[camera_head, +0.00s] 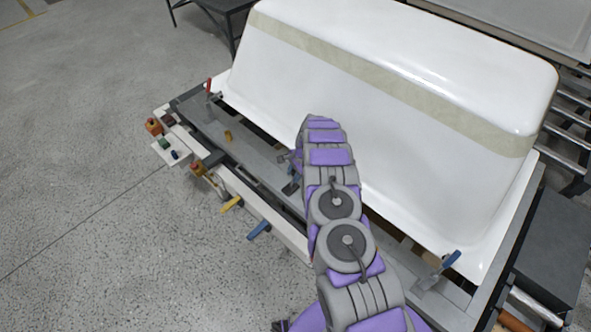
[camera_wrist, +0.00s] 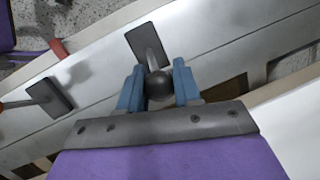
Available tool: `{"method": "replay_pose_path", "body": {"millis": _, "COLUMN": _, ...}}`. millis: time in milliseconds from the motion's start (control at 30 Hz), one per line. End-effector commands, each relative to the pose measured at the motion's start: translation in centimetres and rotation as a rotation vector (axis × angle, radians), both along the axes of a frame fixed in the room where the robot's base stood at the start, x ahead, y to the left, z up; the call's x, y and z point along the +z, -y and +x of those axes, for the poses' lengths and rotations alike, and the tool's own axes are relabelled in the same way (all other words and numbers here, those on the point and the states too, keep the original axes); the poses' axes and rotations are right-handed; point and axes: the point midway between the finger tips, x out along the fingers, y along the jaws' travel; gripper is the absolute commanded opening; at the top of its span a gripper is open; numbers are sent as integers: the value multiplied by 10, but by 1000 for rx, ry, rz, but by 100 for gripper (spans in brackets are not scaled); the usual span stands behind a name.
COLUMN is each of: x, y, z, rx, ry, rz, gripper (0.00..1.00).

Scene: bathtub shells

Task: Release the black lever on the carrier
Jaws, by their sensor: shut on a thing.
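The black lever (camera_wrist: 159,86) shows in the wrist view as a dark round knob, with a flat dark plate just beyond it. My gripper (camera_wrist: 157,74) has a blue finger on each side of the knob and is shut on it. In the head view my gripper (camera_head: 292,178) is low over the carrier's near rail, largely hidden by my arm. The black lever cannot be made out there. The carrier (camera_head: 250,176) is a grey metal frame under a white bathtub shell (camera_head: 390,95).
A red lever (camera_head: 209,86) stands at the carrier's far left corner and a blue lever (camera_head: 451,259) at its right end. Orange (camera_head: 197,169), yellow (camera_head: 231,204) and blue handles (camera_head: 259,229) stick out along the near edge. The concrete floor at left is clear.

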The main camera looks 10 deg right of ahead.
Motion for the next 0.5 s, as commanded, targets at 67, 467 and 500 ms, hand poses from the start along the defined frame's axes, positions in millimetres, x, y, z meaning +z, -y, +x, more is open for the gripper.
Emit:
{"method": "replay_pose_path", "body": {"millis": 67, "x": 8, "y": -6, "z": -3, "rx": 4, "ry": 23, "rz": -31, "gripper": 0}}
{"method": "replay_pose_path", "body": {"millis": 467, "x": 8, "y": -21, "z": -13, "rx": 2, "ry": 128, "rz": -172, "gripper": 0}}
{"method": "replay_pose_path", "body": {"millis": 500, "x": 8, "y": -23, "z": -15, "rx": 3, "ry": 127, "rz": -171, "gripper": 0}}
